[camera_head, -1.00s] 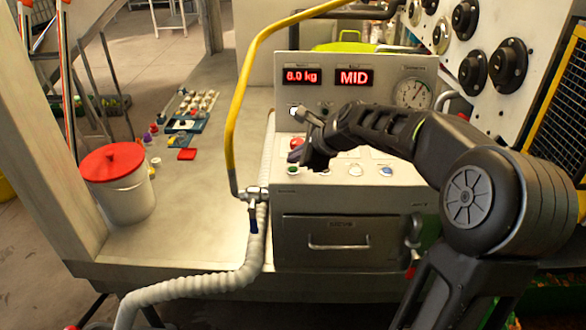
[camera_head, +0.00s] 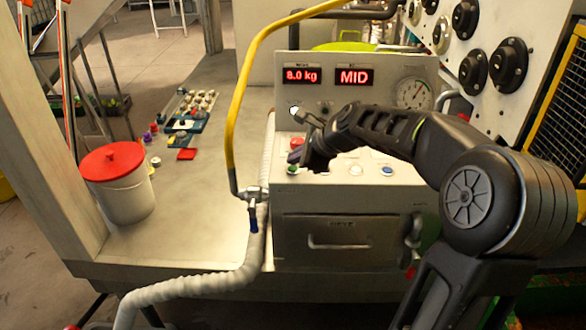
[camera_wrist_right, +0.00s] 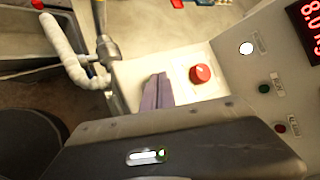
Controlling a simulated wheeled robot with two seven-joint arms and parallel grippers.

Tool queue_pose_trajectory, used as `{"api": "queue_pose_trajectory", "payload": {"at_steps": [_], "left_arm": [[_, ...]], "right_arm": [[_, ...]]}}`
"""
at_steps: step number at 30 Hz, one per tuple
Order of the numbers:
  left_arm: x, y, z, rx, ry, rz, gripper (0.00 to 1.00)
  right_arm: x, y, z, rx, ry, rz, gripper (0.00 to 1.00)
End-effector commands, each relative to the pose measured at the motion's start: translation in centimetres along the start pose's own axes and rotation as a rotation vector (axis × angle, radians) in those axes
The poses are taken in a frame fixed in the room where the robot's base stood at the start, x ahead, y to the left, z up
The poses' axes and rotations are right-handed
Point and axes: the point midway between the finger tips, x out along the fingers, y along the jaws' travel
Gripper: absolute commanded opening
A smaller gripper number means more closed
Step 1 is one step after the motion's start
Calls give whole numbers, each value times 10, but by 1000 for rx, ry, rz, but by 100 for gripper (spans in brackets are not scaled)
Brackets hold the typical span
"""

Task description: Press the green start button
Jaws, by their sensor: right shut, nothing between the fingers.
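The green start button (camera_head: 292,169) shows at the left front of the press's sloping control panel, just below my right fingertips in the head view. My right gripper (camera_head: 294,157) is shut and empty, its fingers pointing down at the panel. Whether the fingertips touch the button is not clear. The red button also shows behind the fingers in the head view (camera_head: 297,142). My left gripper is not in view.
A yellow pipe (camera_head: 232,120) and a ribbed white hose (camera_head: 200,284) run along the press's left side. A white bucket with a red lid (camera_head: 112,160) stands on the bench at left. A blue button (camera_head: 387,170) sits further right on the panel.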

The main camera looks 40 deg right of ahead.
Motion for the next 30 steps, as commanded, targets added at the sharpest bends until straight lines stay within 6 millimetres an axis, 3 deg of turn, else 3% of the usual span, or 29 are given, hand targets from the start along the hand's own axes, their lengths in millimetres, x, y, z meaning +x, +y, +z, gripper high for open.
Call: {"api": "queue_pose_trajectory", "payload": {"at_steps": [30], "left_arm": [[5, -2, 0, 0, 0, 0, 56]], "right_arm": [[7, 5, -5, 0, 0, 0, 0]]}}
